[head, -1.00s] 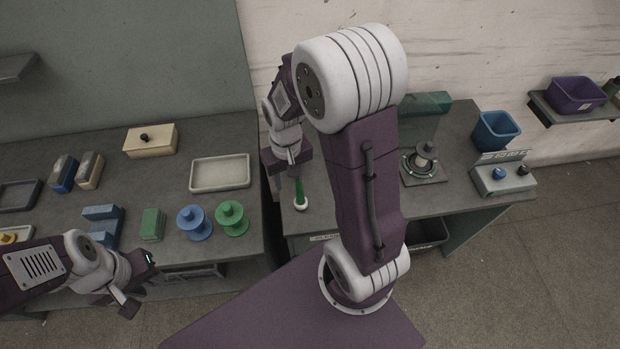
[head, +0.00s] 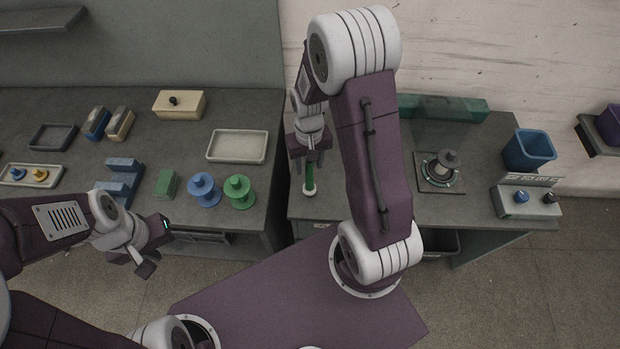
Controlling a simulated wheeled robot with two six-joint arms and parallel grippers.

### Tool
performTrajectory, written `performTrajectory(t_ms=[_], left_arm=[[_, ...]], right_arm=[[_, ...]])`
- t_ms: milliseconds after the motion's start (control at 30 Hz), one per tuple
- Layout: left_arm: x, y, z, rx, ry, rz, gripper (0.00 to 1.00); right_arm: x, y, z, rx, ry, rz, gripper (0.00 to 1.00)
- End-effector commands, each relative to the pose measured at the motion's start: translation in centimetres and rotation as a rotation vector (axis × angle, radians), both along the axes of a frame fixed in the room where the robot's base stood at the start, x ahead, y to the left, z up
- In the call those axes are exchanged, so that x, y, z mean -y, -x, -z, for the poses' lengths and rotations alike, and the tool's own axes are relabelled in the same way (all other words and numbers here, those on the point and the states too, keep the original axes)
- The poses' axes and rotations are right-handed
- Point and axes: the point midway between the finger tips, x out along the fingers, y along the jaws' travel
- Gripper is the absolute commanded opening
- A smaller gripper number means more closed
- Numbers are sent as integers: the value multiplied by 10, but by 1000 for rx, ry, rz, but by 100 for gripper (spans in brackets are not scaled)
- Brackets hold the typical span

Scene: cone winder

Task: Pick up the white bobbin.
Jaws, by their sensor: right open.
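A slim upright piece with a white round foot (head: 309,191) and a green shaft stands on the right-hand table near its left edge. It is the only thing there that fits the white bobbin, but its top is partly hidden by my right gripper. My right gripper (head: 310,164) points down, open, with its fingers at the upper part of the green shaft. I cannot tell whether they touch it. My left gripper (head: 158,247) is in front of the left table, apart from everything, with its fingers spread and empty.
A blue spool (head: 204,190) and a green spool (head: 239,192) stand at the left table's front. An empty tray (head: 237,147) lies behind them. A spindle unit (head: 441,171), a control box (head: 526,201) and a blue bin (head: 529,151) are on the right table.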

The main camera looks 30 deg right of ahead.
Motion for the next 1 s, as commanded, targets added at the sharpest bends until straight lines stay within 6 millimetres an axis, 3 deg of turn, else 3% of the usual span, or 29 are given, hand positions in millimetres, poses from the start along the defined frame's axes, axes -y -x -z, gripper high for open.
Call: performTrajectory(t_ms=[200,467,633,1000], left_arm=[[0,0,-6,0,0,0,36],[0,0,-5,0,0,0,36],[0,0,-5,0,0,0,36],[0,0,-5,0,0,0,36]], right_arm=[[2,1,37,-4,-1,0,46],[2,1,43,-1,0,0,46],[2,1,43,-1,0,0,1],[2,0,39,0,0,0,0]])
